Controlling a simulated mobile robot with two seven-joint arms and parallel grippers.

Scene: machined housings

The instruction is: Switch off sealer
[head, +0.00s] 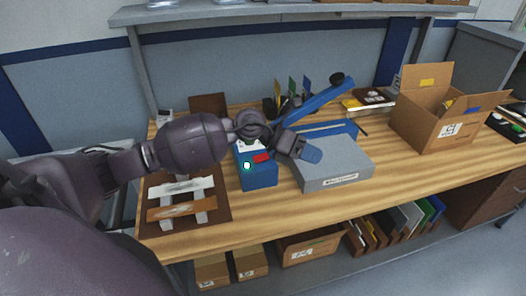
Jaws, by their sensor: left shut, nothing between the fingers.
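The sealer has a blue body (259,179) with a pale top, left of the table's middle. A long blue arm (318,98) with a black knob is raised up to the right behind it. A red switch (262,157) sits on the body, beside a lit green lamp (247,165). My left gripper (311,154) reaches across above the sealer from the left, its tips pointing right over a grey box (333,172). It is shut and empty, to the right of the red switch. My wrist hides part of the sealer. My right gripper is out of view.
An open cardboard box (431,120) stands at the right of the wooden table (390,180). A brown board (215,215) with pale strips lies at the left. A shelf (250,12) runs above the back. The table's front right is clear.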

